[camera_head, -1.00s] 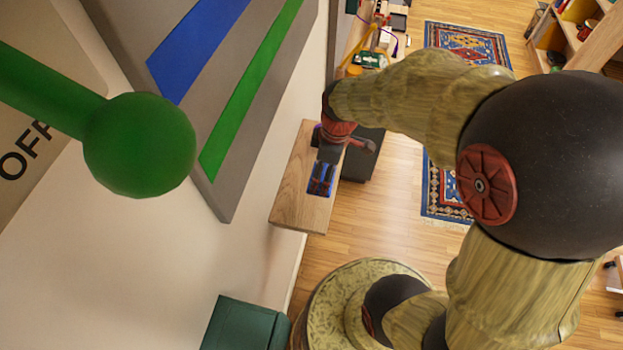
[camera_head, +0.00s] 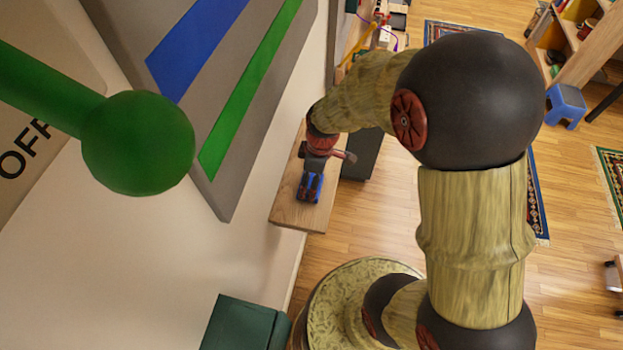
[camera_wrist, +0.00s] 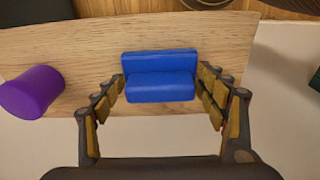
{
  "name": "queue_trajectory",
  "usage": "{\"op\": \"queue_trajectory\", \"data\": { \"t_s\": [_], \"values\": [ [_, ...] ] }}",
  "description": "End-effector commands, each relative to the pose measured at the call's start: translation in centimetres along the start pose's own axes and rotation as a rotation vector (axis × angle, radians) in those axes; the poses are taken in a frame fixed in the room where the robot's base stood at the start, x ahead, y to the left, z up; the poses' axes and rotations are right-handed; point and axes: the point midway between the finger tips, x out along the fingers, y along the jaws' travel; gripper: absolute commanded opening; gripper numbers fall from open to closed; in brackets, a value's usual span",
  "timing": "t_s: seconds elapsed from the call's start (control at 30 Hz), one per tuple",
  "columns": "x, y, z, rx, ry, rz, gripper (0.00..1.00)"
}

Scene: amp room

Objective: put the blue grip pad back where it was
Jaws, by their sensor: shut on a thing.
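The blue grip pad (camera_wrist: 160,76) is a small, soft-edged blue block with a lengthwise step. In the wrist view it sits between the two fingers of my gripper (camera_wrist: 162,80), which is shut on it. Behind it is the wooden shelf (camera_wrist: 90,55); whether the pad touches the shelf I cannot tell. In the head view my gripper (camera_head: 310,181) is over the same shelf (camera_head: 286,207), and its dark fingers partly cover the blue pad (camera_head: 317,189).
A dark box (camera_head: 362,155) is beside the shelf. The pale wall (camera_head: 250,260) runs close along the shelf's left side. The shelf's near end is bare.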

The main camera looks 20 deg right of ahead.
Motion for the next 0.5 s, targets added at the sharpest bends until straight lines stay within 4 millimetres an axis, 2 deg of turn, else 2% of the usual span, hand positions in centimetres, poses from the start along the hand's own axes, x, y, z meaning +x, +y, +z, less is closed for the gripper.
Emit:
{"op": "queue_trajectory", "data": {
  "t_s": [0.33,0.5],
  "values": [
    [0.01,0.0,0.0,0.0,0.0,0.0,0.91],
    [0.0,0.0,0.0,0.0,0.0,0.0,0.91]
  ]
}}
